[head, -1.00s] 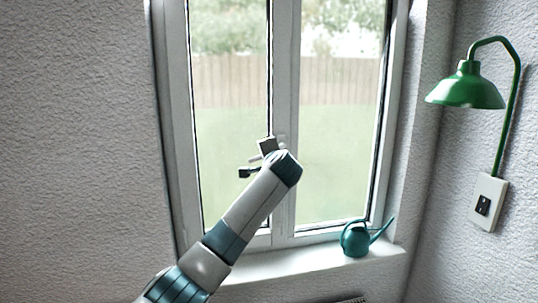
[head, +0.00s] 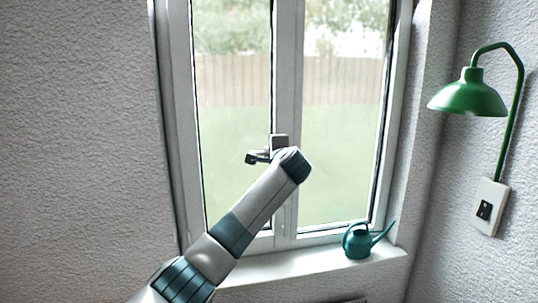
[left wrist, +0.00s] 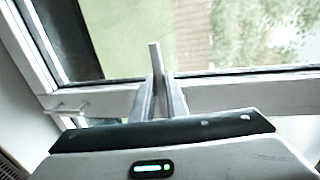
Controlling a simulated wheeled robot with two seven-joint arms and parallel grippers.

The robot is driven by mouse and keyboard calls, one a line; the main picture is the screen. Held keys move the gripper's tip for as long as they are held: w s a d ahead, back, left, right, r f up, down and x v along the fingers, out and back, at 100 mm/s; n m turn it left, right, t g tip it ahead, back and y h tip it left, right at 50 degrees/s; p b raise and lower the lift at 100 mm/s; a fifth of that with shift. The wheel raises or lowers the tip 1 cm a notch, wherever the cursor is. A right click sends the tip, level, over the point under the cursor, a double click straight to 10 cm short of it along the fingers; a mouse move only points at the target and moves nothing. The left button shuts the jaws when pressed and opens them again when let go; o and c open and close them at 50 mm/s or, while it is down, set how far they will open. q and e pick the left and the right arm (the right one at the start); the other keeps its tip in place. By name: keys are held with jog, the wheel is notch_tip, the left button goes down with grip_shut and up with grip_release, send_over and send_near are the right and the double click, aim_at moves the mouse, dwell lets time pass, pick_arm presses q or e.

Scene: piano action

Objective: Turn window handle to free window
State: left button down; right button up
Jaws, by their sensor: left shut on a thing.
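The white-framed window has two tall panes and a central post (head: 287,70); both panes look closed in the head view. My left gripper (head: 264,155) is at this post, about mid-height, and my wrist hides most of the handle there. In the left wrist view the fingers of my left gripper (left wrist: 158,88) are closed around the slim grey window handle (left wrist: 154,56), whose end sticks out past them. How far the handle is turned is hard to tell. My right gripper is not in view.
A teal watering can (head: 357,241) stands on the right of the white sill (head: 290,266). A green lamp (head: 468,97) hangs on the right wall above a switch plate (head: 489,207). The left wall is bare.

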pick_arm(q)
jog(key=c, duration=1.8)
grip_release()
jog(key=shift+r, duration=0.15)
jog(key=shift+o, duration=0.3)
jog(key=shift+d, duration=0.1)
jog(key=b+v, duration=0.8)
jog(key=v, duration=0.9)
jog(key=shift+s+d, duration=0.15)
